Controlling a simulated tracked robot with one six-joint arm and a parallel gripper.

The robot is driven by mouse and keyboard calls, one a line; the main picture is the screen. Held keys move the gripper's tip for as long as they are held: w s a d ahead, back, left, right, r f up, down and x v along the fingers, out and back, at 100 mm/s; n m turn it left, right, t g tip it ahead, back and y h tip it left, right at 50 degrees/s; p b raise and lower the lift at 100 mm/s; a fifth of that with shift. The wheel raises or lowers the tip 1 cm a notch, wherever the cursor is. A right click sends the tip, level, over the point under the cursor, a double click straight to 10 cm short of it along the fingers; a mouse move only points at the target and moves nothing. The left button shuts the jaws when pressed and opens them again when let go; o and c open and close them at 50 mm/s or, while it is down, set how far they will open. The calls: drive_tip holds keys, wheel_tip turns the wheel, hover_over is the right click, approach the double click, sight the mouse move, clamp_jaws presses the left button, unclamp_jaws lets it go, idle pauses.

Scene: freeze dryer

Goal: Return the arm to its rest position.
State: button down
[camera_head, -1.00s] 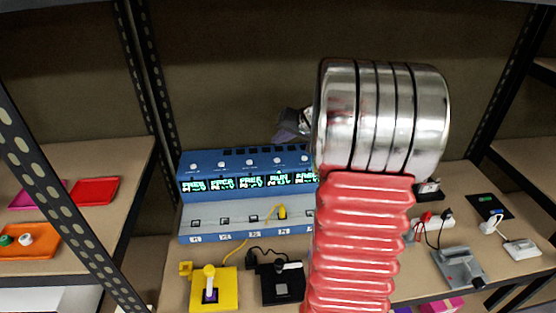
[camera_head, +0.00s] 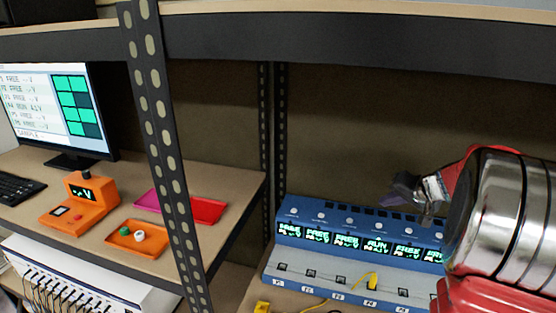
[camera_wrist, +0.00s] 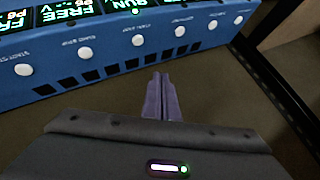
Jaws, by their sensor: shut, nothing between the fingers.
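My gripper (camera_wrist: 162,97) shows in the wrist view with its two purple-grey fingers together and nothing between them. The blue instrument (camera_wrist: 150,45) with white knobs and lit displays lies beyond the fingertips there, upside down in the picture. In the head view my gripper (camera_head: 408,192) is above and behind the right part of the blue instrument (camera_head: 345,262). My red and silver arm fills the right side and hides the instrument's right end. Whether the gripper touches the instrument I cannot tell.
A dark perforated shelf post (camera_head: 165,150) stands left of the instrument. On the left shelf are a monitor (camera_head: 65,105), an orange meter (camera_head: 80,200), an orange tray (camera_head: 120,243) and a red tray (camera_head: 208,210). An upper shelf edge (camera_head: 380,55) crosses above.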

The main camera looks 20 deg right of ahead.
drive_tip(key=s+a+f+g+y, duration=0.1)
drive_tip(key=s+a+f+g, duration=0.2)
drive_tip(key=s+a+f, duration=0.35)
drive_tip(key=s+a+r+n, duration=0.3)
drive_tip(key=s+a, duration=0.2)
drive_tip(key=a, duration=0.5)
drive_tip(key=s+a+r+n, duration=0.3)
drive_tip(key=s+a, duration=0.3)
drive_tip(key=a, duration=0.4)
drive_tip(key=s+a+r+n+h, duration=0.1)
drive_tip(key=s+a+r+n, duration=0.1)
drive_tip(key=s+a, duration=0.4)
drive_tip(key=a+r, duration=0.1)
drive_tip(key=a, duration=0.3)
drive_tip(key=shift+a+n+g, duration=0.25)
drive_tip(key=shift+n+g, duration=0.05)
drive_tip(key=shift+n, duration=0.1)
idle(0.5)
